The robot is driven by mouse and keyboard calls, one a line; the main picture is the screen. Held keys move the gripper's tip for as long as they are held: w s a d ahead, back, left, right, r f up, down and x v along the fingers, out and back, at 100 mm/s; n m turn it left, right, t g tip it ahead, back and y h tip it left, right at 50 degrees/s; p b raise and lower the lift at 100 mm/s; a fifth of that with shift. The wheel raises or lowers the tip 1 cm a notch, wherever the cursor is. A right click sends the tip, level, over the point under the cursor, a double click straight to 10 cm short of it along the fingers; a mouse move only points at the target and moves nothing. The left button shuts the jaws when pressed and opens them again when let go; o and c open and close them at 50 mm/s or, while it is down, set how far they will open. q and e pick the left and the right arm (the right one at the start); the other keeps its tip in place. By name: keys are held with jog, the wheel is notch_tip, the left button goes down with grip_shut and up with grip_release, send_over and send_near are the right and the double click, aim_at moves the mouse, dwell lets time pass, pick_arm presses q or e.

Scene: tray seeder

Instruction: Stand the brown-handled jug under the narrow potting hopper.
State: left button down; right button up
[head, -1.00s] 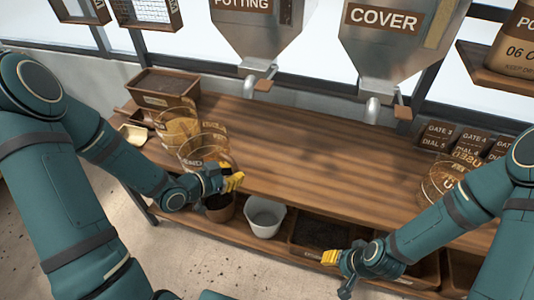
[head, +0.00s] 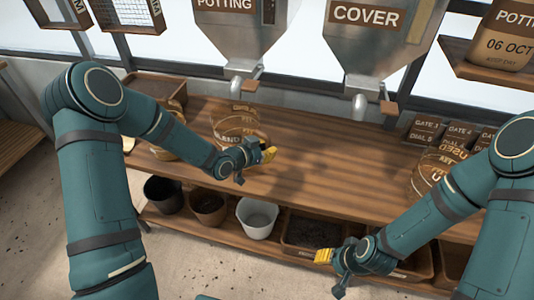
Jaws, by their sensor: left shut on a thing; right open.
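A clear jug (head: 232,123) with brown bands and lettering is at my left gripper (head: 266,153), which is shut on it; the gripper and wrist hide its lower part and handle. I cannot tell whether its base touches the bench. The potting hopper (head: 236,38) is at the back, its spout (head: 236,84) above and behind the jug. A second clear jug (head: 168,146) stands at left, partly hidden by my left arm. My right gripper (head: 324,256) is open and empty, in front of the bench at the lower shelf.
The cover hopper (head: 370,45) hangs to the right. The middle of the wooden bench (head: 320,150) is clear. Another clear container (head: 430,172) and gate cards (head: 425,130) are at right. Pots, including a white one (head: 257,219), and a soil tray (head: 300,230) fill the lower shelf.

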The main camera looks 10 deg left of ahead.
pick_arm(q)
jog(key=shift+f, duration=1.1)
jog(key=shift+f, duration=0.15)
jog(key=c, duration=1.1)
grip_release()
